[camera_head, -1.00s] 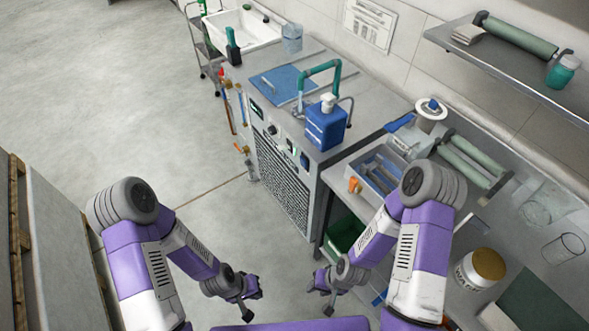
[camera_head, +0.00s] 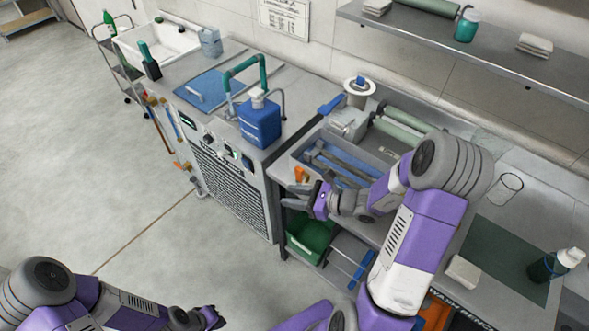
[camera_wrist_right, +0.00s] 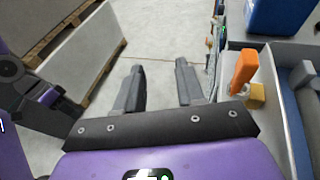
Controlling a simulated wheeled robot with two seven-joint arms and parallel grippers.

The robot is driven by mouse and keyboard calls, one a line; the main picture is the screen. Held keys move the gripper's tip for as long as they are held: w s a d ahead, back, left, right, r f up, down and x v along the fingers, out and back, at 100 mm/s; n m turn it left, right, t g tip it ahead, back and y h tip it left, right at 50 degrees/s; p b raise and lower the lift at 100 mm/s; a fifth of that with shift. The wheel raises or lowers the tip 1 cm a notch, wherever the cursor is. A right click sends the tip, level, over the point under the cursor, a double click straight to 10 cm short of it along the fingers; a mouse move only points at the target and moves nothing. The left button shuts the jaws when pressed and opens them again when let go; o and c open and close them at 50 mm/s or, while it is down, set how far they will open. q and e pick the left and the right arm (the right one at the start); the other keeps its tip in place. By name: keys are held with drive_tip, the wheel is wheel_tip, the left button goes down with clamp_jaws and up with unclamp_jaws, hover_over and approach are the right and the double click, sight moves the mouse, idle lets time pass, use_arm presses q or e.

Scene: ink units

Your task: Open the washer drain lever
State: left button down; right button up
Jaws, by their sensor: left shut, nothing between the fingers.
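An orange lever (camera_head: 301,174) stands upright at the left front edge of the blue-grey tray with bars in it. The right wrist view shows this lever (camera_wrist_right: 243,66) on a small brass-coloured fitting (camera_wrist_right: 256,95) at the tray's wall. My right gripper (camera_head: 287,196) is open and empty, just below and left of the lever. In the wrist view its two fingers (camera_wrist_right: 160,86) are apart, with the lever to their right, not between them. My left gripper (camera_head: 215,318) is shut and empty, low at the bottom edge, far from the lever.
The grey cabinet (camera_head: 228,186) with a vented front stands left of the tray, a blue canister (camera_head: 260,122) on top. More orange handles (camera_head: 182,165) show at its left side. A green bin (camera_head: 311,236) sits under the bench.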

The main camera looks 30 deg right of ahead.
sight(302, 171)
drive_tip(key=w+d+r+m+t+h, duration=0.3)
drive_tip(key=d+r+m+t, duration=0.1)
drive_tip(key=d+r+t, duration=0.3)
drive_tip(key=shift+g, duration=0.7)
drive_tip(key=f+b, duration=0.1)
drive_tip(key=f, duration=0.1)
drive_tip(key=f+b, duration=0.1)
drive_tip(key=f, duration=0.2)
drive_tip(key=d+f+b, duration=0.1)
drive_tip(key=f, duration=0.2)
drive_tip(key=shift+s+d, duration=0.1)
drive_tip(key=shift+s, duration=0.1)
drive_tip(key=x, duration=0.6)
drive_tip(key=shift+w+r, duration=0.1)
drive_tip(key=shift+r, duration=0.15)
drive_tip(key=shift+w+a, duration=0.35)
drive_tip(key=shift+w, duration=0.3)
drive_tip(key=shift+c, duration=0.3)
clamp_jaws()
